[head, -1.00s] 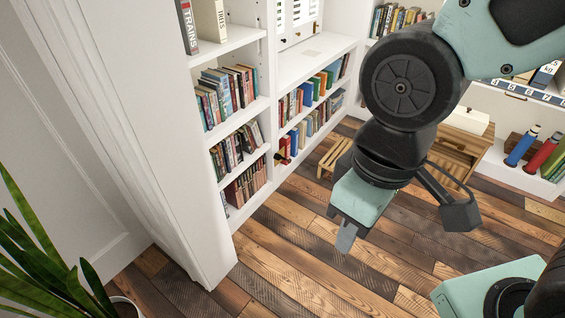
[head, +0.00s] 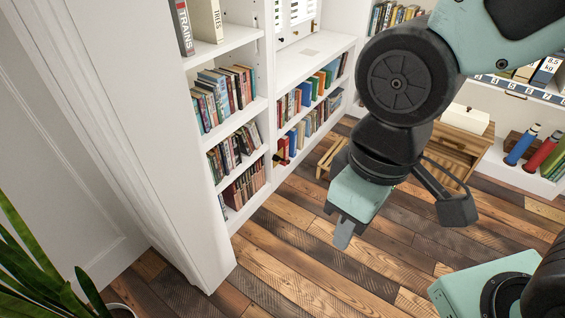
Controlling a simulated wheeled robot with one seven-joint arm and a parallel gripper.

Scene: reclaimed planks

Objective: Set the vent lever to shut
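A white panel with rows of dark slots (head: 294,16), which looks like the vent, is at the top of the head view in the back of the shelf unit, cut off by the frame edge. A small dark piece (head: 313,25) sits at its right side and another dark knob (head: 281,38) below it at left. I cannot tell which is the lever or how it is set. My gripper (head: 343,236) hangs pointing down over the plank floor, right of the shelves and well apart from the panel. Its fingers overlap in this view, so its opening is unclear.
White bookshelves (head: 245,127) with rows of books stand at left centre. A small wooden stool (head: 331,156) is behind my gripper. A wooden cabinet (head: 457,150) stands at right. A potted plant (head: 40,265) is at lower left. The plank floor (head: 290,255) in front is clear.

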